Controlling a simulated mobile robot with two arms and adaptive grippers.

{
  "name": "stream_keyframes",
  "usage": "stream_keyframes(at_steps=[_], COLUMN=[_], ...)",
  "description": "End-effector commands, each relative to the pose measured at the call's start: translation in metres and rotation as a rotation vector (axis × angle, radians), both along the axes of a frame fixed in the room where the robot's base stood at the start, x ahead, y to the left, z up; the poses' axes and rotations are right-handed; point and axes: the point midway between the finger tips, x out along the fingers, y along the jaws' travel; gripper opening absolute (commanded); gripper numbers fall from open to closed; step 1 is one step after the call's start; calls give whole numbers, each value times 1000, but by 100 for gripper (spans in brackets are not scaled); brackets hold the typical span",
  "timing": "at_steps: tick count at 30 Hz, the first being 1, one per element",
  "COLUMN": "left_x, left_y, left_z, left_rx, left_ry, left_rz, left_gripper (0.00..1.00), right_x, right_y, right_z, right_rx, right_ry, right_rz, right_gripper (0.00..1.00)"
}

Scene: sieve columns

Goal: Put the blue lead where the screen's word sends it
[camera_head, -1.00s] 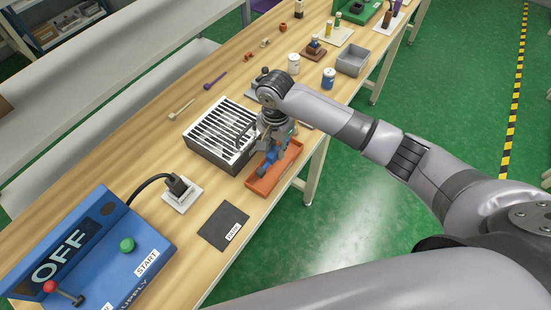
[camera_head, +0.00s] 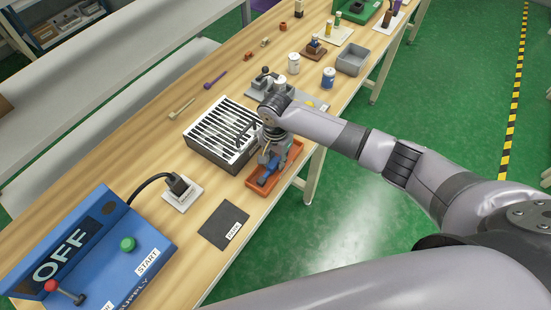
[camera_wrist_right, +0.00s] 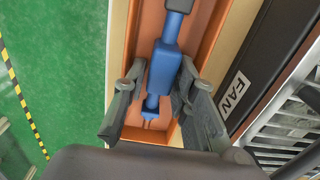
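The blue lead (camera_head: 267,173) lies in the orange tray (camera_head: 290,165) beside the fan. In the right wrist view the blue lead (camera_wrist_right: 164,68) has a dark end at the top and runs along the tray (camera_wrist_right: 205,45). My right gripper (camera_head: 268,162) is low over the tray. In its wrist view the gripper (camera_wrist_right: 158,92) is open, with one finger on each side of the lead and gaps visible. The blue supply box's screen (camera_head: 66,256) reads OFF. My left gripper is not in view.
The slatted fan (camera_head: 215,135) stands beside the tray. A black labelled mat (camera_head: 223,226) and a black plug on a white plate (camera_head: 182,193) lie nearer the supply box. Cans (camera_head: 328,77), a grey bin (camera_head: 352,60) and small parts stand farther along the bench.

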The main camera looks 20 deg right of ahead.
Motion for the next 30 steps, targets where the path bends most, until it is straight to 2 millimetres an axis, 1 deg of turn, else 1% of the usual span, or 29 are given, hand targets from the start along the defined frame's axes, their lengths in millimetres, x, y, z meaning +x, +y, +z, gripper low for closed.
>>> stream_keyframes(at_steps=[8,11,14,24,27,30], left_x=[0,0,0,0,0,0], left_y=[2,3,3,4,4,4], left_z=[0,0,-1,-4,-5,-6], left_rx=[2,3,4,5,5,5], left_ry=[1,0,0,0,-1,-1], left_rz=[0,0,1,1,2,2], left_gripper=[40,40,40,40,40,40], right_x=[0,1,1,1,1,1], right_y=[0,0,1,0,1,1], right_z=[1,6,20,91,106,116], right_rx=[-1,0,2,1,2,1], right_ry=[-1,-2,-2,-3,-2,-1], right_rz=[0,0,0,0,0,0], right_gripper=[28,28,28,28,28,28])
